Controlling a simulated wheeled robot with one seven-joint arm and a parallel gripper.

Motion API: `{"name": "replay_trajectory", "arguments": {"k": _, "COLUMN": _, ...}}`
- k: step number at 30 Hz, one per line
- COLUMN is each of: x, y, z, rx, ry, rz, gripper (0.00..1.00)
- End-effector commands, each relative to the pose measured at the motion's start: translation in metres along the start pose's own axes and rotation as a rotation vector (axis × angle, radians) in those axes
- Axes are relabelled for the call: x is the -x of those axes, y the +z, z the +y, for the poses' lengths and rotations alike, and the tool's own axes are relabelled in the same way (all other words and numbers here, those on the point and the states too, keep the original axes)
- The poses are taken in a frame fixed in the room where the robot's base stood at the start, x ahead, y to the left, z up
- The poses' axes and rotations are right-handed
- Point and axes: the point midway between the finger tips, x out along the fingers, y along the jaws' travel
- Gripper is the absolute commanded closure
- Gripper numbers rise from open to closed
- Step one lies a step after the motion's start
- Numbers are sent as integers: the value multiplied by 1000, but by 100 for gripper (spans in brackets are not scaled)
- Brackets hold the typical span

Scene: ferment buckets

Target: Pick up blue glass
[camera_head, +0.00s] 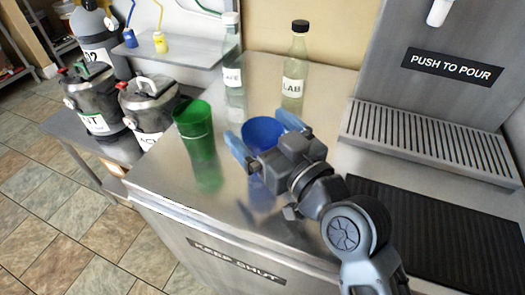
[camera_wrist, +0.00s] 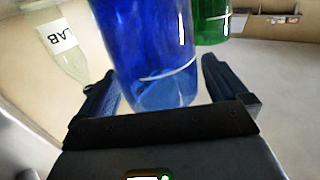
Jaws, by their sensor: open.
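A blue glass (camera_head: 262,133) stands on the steel counter in the head view, partly hidden behind my gripper (camera_head: 262,134). In the wrist view the blue glass (camera_wrist: 155,55) is between the two fingers of my gripper (camera_wrist: 160,80). The gripper is open, with one finger on each side of the glass. A gap shows between the glass and the right finger in the wrist view. Whether the left finger touches it I cannot tell. A green glass (camera_head: 195,130) stands to the left of the blue glass; it also shows in the wrist view (camera_wrist: 211,22).
A bottle marked LAB (camera_head: 294,75) stands behind the blue glass, and a clear bottle (camera_head: 233,75) stands behind the green glass. A drip grate (camera_head: 430,135) and black mat (camera_head: 420,225) lie to the right. The counter's front left (camera_head: 165,180) is clear.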

Motion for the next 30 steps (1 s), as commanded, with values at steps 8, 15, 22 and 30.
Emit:
{"name": "replay_trajectory", "arguments": {"k": 8, "x": 0, "y": 0, "z": 0, "rx": 0, "ry": 0, "rz": 0, "gripper": 11}}
{"name": "replay_trajectory", "arguments": {"k": 15, "x": 0, "y": 0, "z": 0, "rx": 0, "ry": 0, "rz": 0, "gripper": 34}}
{"name": "replay_trajectory", "arguments": {"k": 22, "x": 0, "y": 0, "z": 0, "rx": 0, "ry": 0, "rz": 0, "gripper": 56}}
{"name": "replay_trajectory", "arguments": {"k": 30, "x": 0, "y": 0, "z": 0, "rx": 0, "ry": 0, "rz": 1, "gripper": 79}}
